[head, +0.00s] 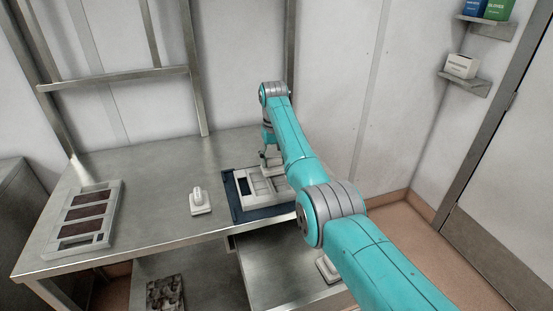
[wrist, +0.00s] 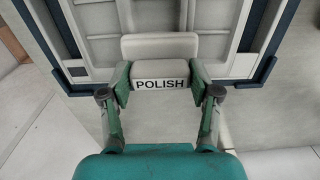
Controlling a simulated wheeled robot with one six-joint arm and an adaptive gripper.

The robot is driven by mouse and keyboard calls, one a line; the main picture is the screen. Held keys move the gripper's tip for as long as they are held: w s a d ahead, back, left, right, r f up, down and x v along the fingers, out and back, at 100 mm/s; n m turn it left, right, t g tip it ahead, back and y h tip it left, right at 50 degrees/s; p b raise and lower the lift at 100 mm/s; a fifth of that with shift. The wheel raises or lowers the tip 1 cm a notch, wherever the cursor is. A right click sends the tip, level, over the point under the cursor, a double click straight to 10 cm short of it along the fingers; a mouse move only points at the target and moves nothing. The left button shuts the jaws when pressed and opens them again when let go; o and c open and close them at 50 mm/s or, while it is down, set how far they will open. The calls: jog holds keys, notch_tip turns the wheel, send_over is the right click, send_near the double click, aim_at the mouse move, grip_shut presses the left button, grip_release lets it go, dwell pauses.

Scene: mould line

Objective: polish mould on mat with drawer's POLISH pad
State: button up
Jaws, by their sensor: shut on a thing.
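My gripper (wrist: 160,76) is shut on the grip of the POLISH pad (wrist: 160,47), a pale block with black lettering facing the wrist camera. The pad is over the near edge of a pale grey mould (wrist: 212,20) in the wrist view; I cannot tell whether they touch. The mould (head: 246,187) lies on the dark blue mat (head: 231,196) at the table's right in the head view. My gripper (head: 265,160) is above it there, and my arm hides part of the mould and the pad. The drawer (head: 275,262) under the table is open.
A white pad with a knob (head: 200,203) stands on the table (head: 150,200) left of the mat. Another mould (head: 112,196) with brown-filled cavities lies further left. A pale pad (head: 327,269) is in the drawer. Wall shelves (head: 466,86) hold boxes.

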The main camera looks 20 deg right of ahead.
jog(key=shift+a+f, duration=0.2)
jog(key=shift+a, duration=2.7)
notch_tip(320, 180, up, 8)
